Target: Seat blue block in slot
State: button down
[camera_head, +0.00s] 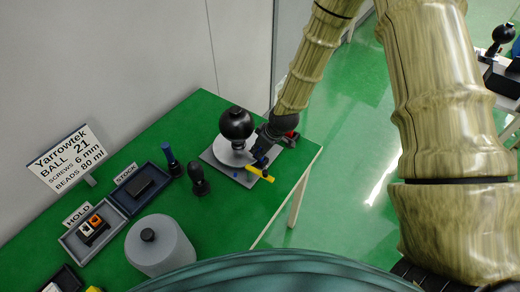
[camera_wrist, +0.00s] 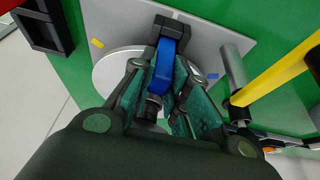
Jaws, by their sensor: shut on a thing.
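In the wrist view, the blue block (camera_wrist: 164,66) is between the two teal-padded fingers of my gripper (camera_wrist: 166,88), which is shut on it. The far end of the block meets a black bracket-like part (camera_wrist: 171,27); I cannot tell whether that is the slot or how deep the block sits. A white disc (camera_wrist: 106,72) on a grey plate (camera_wrist: 207,38) lies below. In the head view my gripper (camera_head: 263,147) is at the right of the plate (camera_head: 219,160), beside a black ball (camera_head: 236,123). The block is small and unclear there.
A yellow bar (camera_head: 260,174) sticks out at the plate's front edge. A blue-topped black tool (camera_head: 171,160) and a black knobbed stand (camera_head: 198,181) stand left of it. A grey canister (camera_head: 160,250), the STOCK tray (camera_head: 120,197) and HOLD tray (camera_head: 72,242) are farther left.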

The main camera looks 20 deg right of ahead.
jog(key=shift+f, duration=0.45)
jog(key=c, duration=1.4)
grip_release()
jog(key=shift+o, duration=0.2)
jog(key=shift+r, duration=0.1)
jog(key=b+v, duration=0.3)
jog(key=v, duration=0.8)
jog(key=shift+s+r, duration=0.15)
jog(key=shift+r, duration=0.2)
jog(key=shift+d, duration=0.15)
